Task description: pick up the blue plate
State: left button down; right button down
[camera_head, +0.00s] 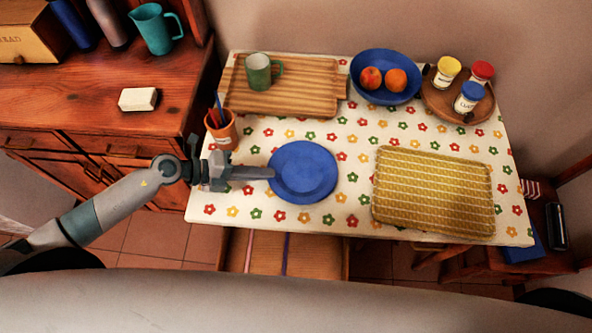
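The blue plate (304,173) is round and lies on the flowered tablecloth near the table's front edge, left of the middle. My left gripper (270,173) comes in from the left, with its fingertips at the plate's left rim. The fingers overlap in this view, so I cannot tell whether they are apart or closed on the rim. The plate looks flat on the cloth and appears empty. My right gripper is not in view.
Behind the plate stand a wooden board (310,92) with a green mug (258,72), a blue fruit bowl (385,96) and a round tray of jars (436,101). A terracotta pot (221,132) stands close to my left gripper. A yellow woven mat (433,192) lies right.

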pick_arm(q)
jog(key=shift+r, duration=0.55)
jog(key=r, duration=0.3)
jog(key=shift+d+r, duration=0.25)
jog(key=shift+d, duration=0.05)
jog(key=d+r, duration=0.6)
jog(key=d, duration=0.5)
jog(key=shift+r, duration=0.2)
jog(key=shift+s, duration=0.15)
